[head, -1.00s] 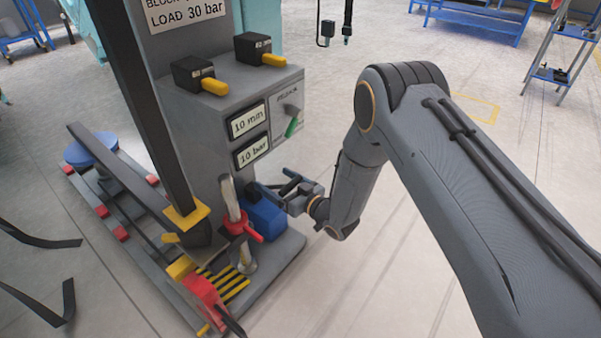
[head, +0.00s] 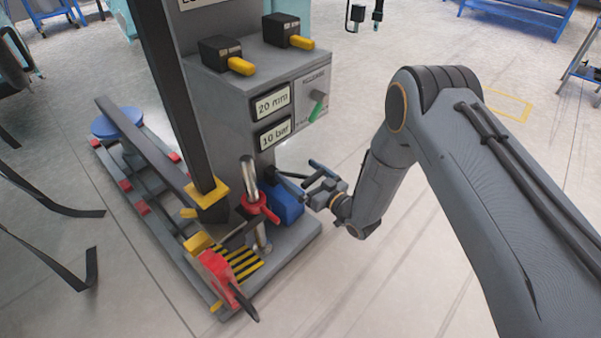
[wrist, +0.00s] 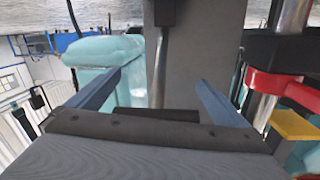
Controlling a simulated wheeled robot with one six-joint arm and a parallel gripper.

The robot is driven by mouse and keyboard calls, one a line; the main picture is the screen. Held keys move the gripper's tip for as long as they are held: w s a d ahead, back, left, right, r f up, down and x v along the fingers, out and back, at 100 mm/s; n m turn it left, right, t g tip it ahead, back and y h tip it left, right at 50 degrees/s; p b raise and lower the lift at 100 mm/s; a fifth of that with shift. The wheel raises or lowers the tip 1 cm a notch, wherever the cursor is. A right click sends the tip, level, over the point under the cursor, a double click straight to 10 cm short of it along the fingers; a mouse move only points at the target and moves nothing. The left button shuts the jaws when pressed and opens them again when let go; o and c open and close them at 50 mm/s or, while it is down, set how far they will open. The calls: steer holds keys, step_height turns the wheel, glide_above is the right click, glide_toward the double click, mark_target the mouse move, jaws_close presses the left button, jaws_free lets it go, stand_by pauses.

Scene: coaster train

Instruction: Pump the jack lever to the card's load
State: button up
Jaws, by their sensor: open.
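The blue jack pump (head: 287,203) sits at the foot of the grey column, on the machine's base. Its lever seems to be the thin dark rod (wrist: 160,68) standing between my fingers in the wrist view; in the head view the lever is small and hard to make out. My gripper (head: 307,179) is open beside the pump, and its blue fingers (wrist: 160,77) lie either side of the rod. Contact cannot be told. The upper readout (head: 272,104) shows 20 mm and the lower readout (head: 275,133) shows 10 bar. Only the card's bottom edge (head: 200,3) shows now.
A red collar (head: 262,208) on a steel post stands left of the pump. A red clamp (head: 216,277) is at the front. Two black boxes with yellow levers (head: 241,66) top the cabinet, and a green handle (head: 318,105) is on its side.

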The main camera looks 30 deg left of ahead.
steer(key=p+v, duration=0.2)
steer(key=v, duration=0.5)
steer(key=shift+d, duration=0.35)
